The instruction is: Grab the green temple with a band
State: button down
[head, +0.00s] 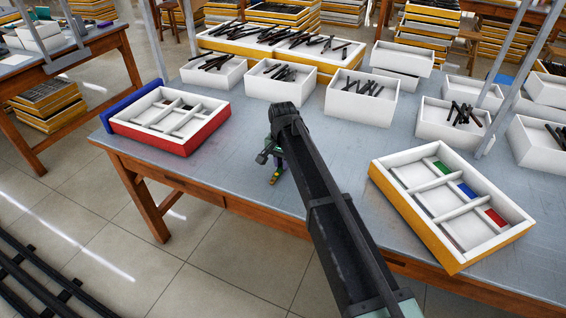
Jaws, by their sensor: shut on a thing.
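My gripper (271,176) is low over the near middle of the grey table, mostly hidden behind my own dark arm. Its fingertips show small yellow and green patches. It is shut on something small. I cannot make out the held thing's shape or colour, or whether it is the green temple with a band. A yellow-sided white tray (398,219) at the right has a green patch (441,166), a blue patch (466,190) and a red patch (495,217) in separate compartments. Its long compartments hold dark slim pieces.
White boxes (360,108) with black temples line the back. The table (240,170) is clear between the two trays, around my gripper.

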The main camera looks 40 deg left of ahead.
notch_tip(320, 180, up, 20)
jog(key=p, duration=1.9)
jog(key=shift+f, duration=0.2)
